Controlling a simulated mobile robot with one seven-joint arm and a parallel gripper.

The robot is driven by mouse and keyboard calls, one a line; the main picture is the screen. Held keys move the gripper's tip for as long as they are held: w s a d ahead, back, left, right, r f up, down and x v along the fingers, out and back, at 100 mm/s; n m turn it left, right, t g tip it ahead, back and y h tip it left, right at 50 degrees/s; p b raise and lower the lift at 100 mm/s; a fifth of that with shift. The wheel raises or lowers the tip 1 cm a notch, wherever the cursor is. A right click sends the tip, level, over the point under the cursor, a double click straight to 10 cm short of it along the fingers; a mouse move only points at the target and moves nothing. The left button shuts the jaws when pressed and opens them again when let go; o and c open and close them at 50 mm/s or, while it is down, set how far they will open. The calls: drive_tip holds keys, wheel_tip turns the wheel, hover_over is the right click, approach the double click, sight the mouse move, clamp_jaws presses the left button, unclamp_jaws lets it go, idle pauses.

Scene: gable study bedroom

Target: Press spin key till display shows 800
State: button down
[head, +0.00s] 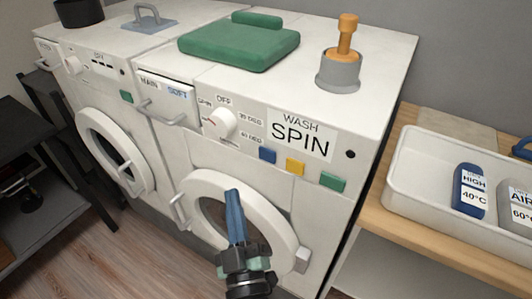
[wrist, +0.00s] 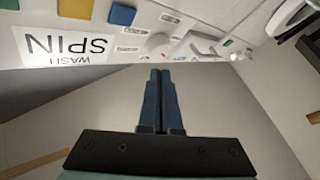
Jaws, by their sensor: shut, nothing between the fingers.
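The right-hand washer has a white panel reading "WASH SPIN" (head: 301,136); no 800 shows on it. Below it are a blue key (head: 267,155), a yellow key (head: 295,167) and a green key (head: 333,182); none has a readable label. My gripper (head: 233,194) is shut and empty, in front of the round door, below and left of the keys and apart from them. In the wrist view my closed fingers (wrist: 160,73) point toward the panel. The panel (wrist: 65,45) appears upside down there, with the blue key (wrist: 122,14) and yellow key (wrist: 75,8) at the top.
A white dial (head: 219,122) sits left of the panel. A drawer (head: 166,98) and door handle (head: 180,211) stick out. A white tray (head: 400,185) is to the right.

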drive_tip(key=shift+w, duration=0.1)
drive_tip(key=p, duration=0.4)
approach(260, 152)
drive_tip(key=w+a+r, duration=0.2)
drive_tip(key=w, duration=0.1)
drive_tip(key=shift+w+d+f+p, duration=0.2)
drive_tip(key=shift+w+p, duration=0.2)
drive_tip(key=shift+w, duration=0.4)
drive_tip(key=shift+w, duration=0.1)
idle(1.0)
drive_tip(key=shift+w+d, duration=0.2)
drive_tip(key=shift+w, duration=0.05)
drive_tip(key=shift+w+d, duration=0.25)
drive_tip(key=shift+w, duration=0.05)
idle(0.7)
drive_tip(key=shift+s+a, duration=0.5)
drive_tip(key=shift+s, duration=0.15)
